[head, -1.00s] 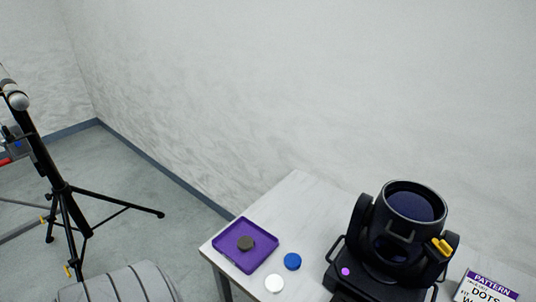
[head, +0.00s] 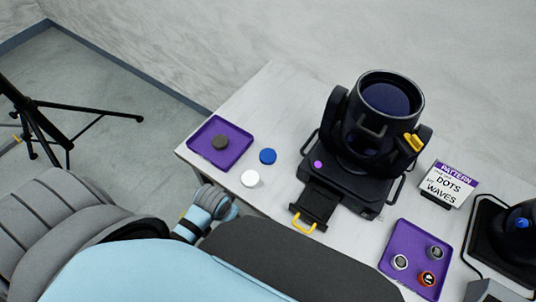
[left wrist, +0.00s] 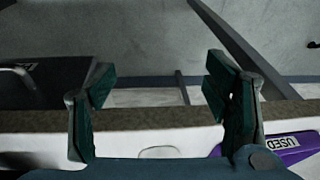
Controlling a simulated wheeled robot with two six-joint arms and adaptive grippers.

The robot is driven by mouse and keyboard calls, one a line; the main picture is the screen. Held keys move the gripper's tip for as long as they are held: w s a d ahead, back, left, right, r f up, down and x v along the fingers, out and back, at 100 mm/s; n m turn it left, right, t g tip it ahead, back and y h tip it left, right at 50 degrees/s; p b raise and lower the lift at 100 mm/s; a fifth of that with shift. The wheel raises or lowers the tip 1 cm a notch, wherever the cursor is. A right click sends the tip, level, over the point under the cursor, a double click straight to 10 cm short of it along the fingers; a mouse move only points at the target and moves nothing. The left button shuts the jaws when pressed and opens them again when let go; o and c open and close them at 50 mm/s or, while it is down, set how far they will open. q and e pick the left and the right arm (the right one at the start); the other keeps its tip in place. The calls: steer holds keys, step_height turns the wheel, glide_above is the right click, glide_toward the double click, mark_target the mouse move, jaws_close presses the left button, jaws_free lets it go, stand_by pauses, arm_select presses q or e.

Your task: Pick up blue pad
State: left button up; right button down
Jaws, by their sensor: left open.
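The blue pad (head: 268,156) is a small round disc lying flat on the white table (head: 262,98), between a purple tray (head: 206,151) and a black moving-head light (head: 365,140). A white pad (head: 250,179) lies just in front of it. My left gripper (left wrist: 160,95) is open and empty in the left wrist view, with the table edge showing behind its fingers. I cannot make out the blue pad in that view. My left arm covers the front of the head view, and its fingers cannot be made out there. My right gripper is not in view.
A second purple tray (head: 390,263) with several small round pieces sits at right, near a pattern sign (head: 448,185). A yellow-handled drawer (head: 318,205) juts from the light. A black tripod (head: 40,125) stands left.

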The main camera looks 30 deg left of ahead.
arm_select(q)
steer(key=w+r, duration=0.3)
steer(key=r, duration=0.5)
step_height(320, 180, up, 10)
steer(key=m+g, duration=0.2)
glide_above(267, 155)
steer(key=shift+h, duration=0.4)
step_height(267, 155, down, 14)
steer(key=b, duration=0.3)
steer(key=shift+d+r, duration=0.1)
steer(key=shift+r, duration=0.1)
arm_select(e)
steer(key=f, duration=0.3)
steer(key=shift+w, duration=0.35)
arm_select(q)
steer(key=shift+r, duration=0.1)
steer(key=c, duration=0.9)
